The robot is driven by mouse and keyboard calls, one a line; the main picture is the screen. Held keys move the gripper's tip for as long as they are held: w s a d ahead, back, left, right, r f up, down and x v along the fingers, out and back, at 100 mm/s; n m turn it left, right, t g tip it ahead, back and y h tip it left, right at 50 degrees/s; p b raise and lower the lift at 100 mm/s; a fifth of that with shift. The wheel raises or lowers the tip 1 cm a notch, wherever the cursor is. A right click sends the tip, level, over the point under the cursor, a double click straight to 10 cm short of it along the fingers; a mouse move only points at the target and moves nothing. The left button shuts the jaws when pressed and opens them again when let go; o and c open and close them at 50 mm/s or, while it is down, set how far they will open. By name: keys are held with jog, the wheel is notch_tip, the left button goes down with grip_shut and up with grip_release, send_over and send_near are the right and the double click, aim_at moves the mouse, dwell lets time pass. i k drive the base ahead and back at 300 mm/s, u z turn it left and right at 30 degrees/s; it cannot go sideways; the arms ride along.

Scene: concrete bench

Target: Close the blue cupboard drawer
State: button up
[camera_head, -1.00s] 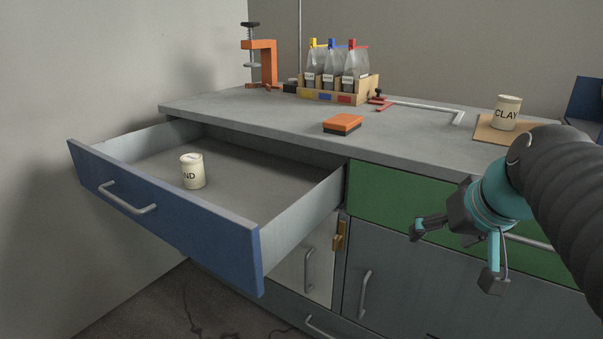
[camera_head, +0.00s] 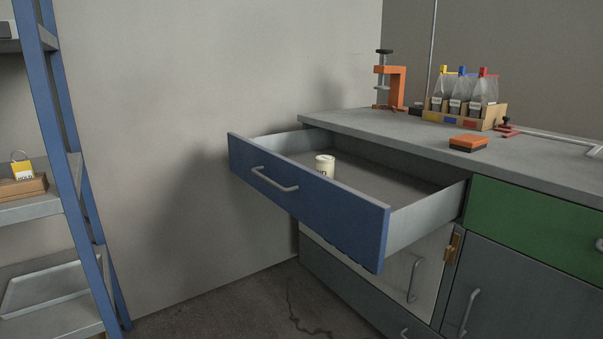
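The blue cupboard drawer (camera_head: 325,220) stands pulled far out of the left end of the grey bench. Its blue front carries a grey bar handle (camera_head: 274,181). A cream can (camera_head: 325,167) with dark lettering stands upright inside, partly hidden behind the drawer front. My gripper is not in this view now.
The grey benchtop (camera_head: 375,123) bears an orange clamp (camera_head: 391,86), a wooden rack of bagged samples (camera_head: 466,102) and an orange block (camera_head: 468,143). A green drawer (camera_head: 537,222) is shut at right. A blue-posted shelf (camera_head: 70,170) stands at left. Floor shows between shelf and bench.

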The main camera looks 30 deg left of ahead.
aim_at(379, 201)
jog(key=z, duration=0.65)
jog(key=i, duration=0.8)
jog(key=u, duration=2.6)
